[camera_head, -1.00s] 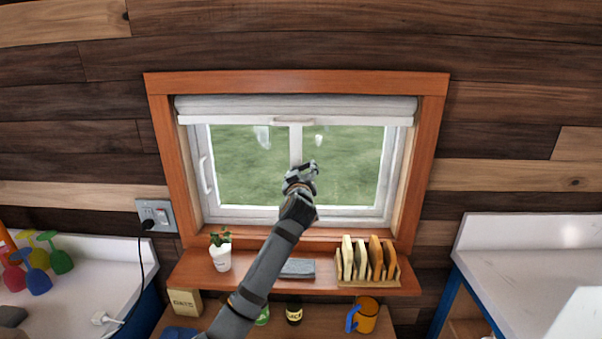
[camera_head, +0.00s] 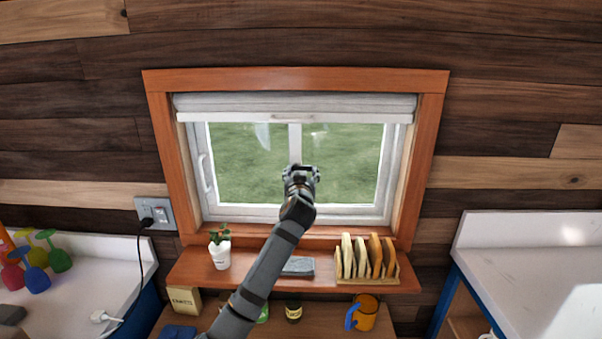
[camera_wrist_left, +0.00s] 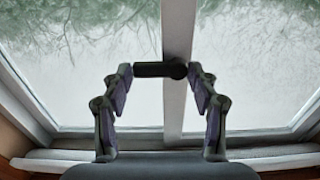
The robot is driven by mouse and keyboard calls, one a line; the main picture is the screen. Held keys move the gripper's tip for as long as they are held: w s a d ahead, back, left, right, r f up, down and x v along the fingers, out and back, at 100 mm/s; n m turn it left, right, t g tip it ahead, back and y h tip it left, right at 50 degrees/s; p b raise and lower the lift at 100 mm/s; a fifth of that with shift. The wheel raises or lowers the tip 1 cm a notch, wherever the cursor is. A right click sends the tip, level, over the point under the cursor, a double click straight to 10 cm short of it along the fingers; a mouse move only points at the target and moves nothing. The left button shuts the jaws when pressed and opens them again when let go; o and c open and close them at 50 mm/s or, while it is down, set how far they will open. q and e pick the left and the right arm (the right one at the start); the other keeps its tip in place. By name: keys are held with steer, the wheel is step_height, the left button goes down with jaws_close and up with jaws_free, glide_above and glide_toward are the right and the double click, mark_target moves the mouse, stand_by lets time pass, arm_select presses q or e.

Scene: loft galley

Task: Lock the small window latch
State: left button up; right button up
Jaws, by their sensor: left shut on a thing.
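The small window latch (camera_wrist_left: 152,69) is a dark bar with a round knob end on the white centre post of the window. In the left wrist view it lies level, its round end over the post and its bar pointing left. My left gripper (camera_wrist_left: 160,74) has its two fingertips at the ends of the latch, shut on it. In the head view my left gripper (camera_head: 301,170) is in front of the centre post and hides the latch. The window (camera_head: 250,160) has a white frame. My right gripper is not in view.
Below the window a wooden shelf (camera_head: 200,274) holds a potted plant (camera_head: 220,250), a grey block (camera_head: 298,266) and a rack of boards (camera_head: 366,262). A rolled blind (camera_head: 300,104) hangs at the top. White counters stand left and right.

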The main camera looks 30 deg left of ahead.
arm_select(q)
steer(key=o, duration=1.1)
steer(key=shift+w+d, duration=0.1)
steer(key=v, duration=1.2)
steer(key=shift+f, duration=0.1)
